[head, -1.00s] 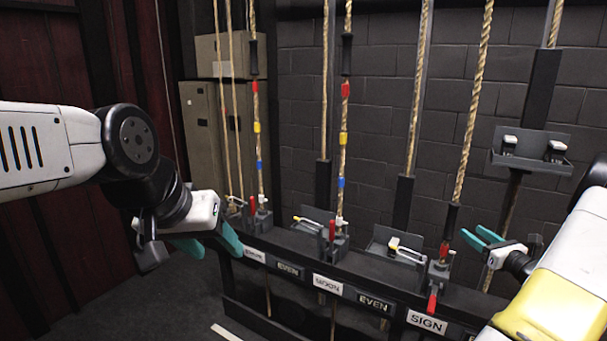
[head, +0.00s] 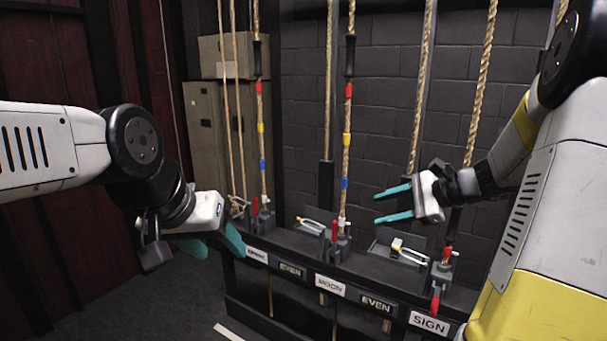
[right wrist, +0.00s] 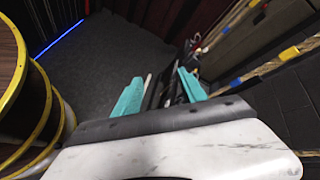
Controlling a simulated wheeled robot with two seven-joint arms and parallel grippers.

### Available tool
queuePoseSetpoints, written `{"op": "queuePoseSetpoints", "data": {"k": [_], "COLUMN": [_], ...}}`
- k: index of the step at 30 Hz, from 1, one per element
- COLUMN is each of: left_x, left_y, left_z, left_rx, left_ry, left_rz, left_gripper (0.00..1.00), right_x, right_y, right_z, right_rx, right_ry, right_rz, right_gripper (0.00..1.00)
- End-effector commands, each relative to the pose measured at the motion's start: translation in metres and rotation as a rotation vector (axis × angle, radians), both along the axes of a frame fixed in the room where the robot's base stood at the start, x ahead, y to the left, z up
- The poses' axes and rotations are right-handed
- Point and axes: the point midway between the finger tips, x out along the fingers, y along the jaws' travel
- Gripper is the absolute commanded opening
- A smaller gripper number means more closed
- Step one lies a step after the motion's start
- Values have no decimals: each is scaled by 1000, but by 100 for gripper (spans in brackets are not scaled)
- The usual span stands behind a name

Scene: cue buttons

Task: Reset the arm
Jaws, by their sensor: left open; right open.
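My right gripper (head: 392,204) is in the head view, in front of the ropes, with its teal fingers apart and nothing between them. Its two fingers also show in the right wrist view (right wrist: 160,92), spread and empty. My left gripper (head: 217,243) is at the left of the rail, its teal fingers seen from the side and holding nothing visible. Red levers stand on the rail: one by the left rope (head: 255,206), one by the middle rope (head: 334,230) and one at the right (head: 446,255).
The dark rail carries labels, including SIGN (head: 429,322) and EVEN (head: 376,304). Several ropes (head: 347,150) rise from it before a dark brick wall. Beige boxes (head: 207,125) stand behind at left. In the right wrist view, a yellow-rimmed round object (right wrist: 45,110) is at left, with open floor beside it.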

Motion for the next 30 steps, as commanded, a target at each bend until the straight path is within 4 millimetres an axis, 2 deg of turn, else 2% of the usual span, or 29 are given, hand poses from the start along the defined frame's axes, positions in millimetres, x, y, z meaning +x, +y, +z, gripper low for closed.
{"op": "queuePoseSetpoints", "data": {"k": [1,3,6,9,12,15,21,30], "left_x": [0,0,0,0,0,0,0,0], "left_y": [0,0,0,0,0,0,0,0], "left_z": [0,0,0,0,0,0,0,0], "left_rx": [0,0,0,0,0,0,0,0], "left_ry": [0,0,0,0,0,0,0,0], "left_rz": [0,0,0,0,0,0,0,0], "left_gripper": [55,55,55,55,55,55,55,55], "right_x": [-23,-54,-98,-137,-170,-192,-212,-215], "right_y": [24,46,66,74,74,69,59,56], "right_z": [11,18,24,29,33,36,42,42], "right_rx": [-106,-252,-460,-666,-867,-1038,-1249,-1288], "right_ry": [-41,-94,-187,-296,-421,-537,-687,-712], "right_rz": [97,225,394,555,694,803,918,939], "right_gripper": [49,49,49,49,49,49,49,49]}}
